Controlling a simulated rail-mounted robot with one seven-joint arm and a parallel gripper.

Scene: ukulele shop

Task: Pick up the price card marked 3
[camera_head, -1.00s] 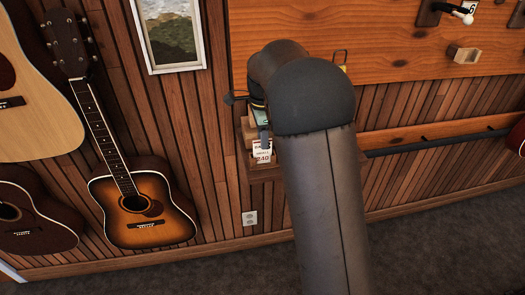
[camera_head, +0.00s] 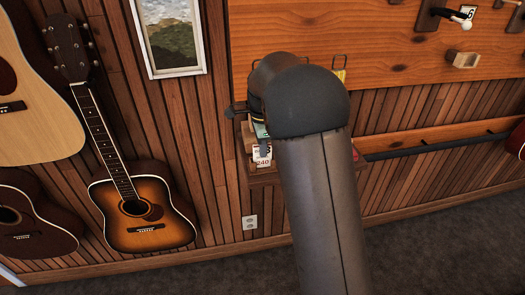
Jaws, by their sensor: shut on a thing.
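A white price card (camera_head: 262,157) hangs at the front of a small wooden shelf (camera_head: 262,176) on the wall, left of my arm. Its lower line reads 240. The large mark above is partly covered, so I cannot tell whether it is a 3. My gripper (camera_head: 264,146) shows only as a dark finger over the card's upper part; the rest is hidden behind my arm. It is shut on what appears to be this card, close to the shelf front.
A greenish item (camera_head: 261,130) lies on the shelf just behind the card. My arm hides the shelf's middle. A wooden panel with hooks (camera_head: 400,45) is above, a dark rail (camera_head: 420,148) to the right. A sunburst guitar (camera_head: 145,215) hangs at left.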

